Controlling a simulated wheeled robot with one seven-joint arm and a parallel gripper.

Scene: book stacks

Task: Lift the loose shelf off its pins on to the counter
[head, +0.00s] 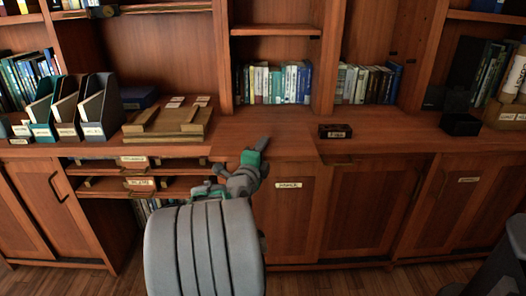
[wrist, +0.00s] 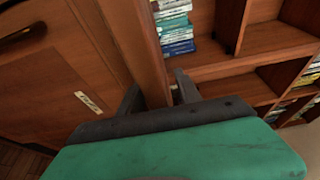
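A wooden board (head: 285,143) seems to lie flat on the counter (head: 375,143) in front of the middle bay, its front edge a little forward of the counter's edge. I cannot tell for sure whether it is the loose shelf or part of the counter. Another shelf (head: 276,30) spans the middle bay above the books. My gripper (head: 262,143) is at the front edge of the board. In the wrist view its dark fingers (wrist: 157,88) stand apart on either side of a wooden edge (wrist: 143,45), with a gap at the right finger.
Books (head: 273,83) stand in the middle bay. File boxes (head: 98,108) and stacked wooden pieces (head: 167,122) are on the counter at left. A small dark labelled box (head: 335,131) and a black box (head: 460,124) are at right. Clear counter lies between them.

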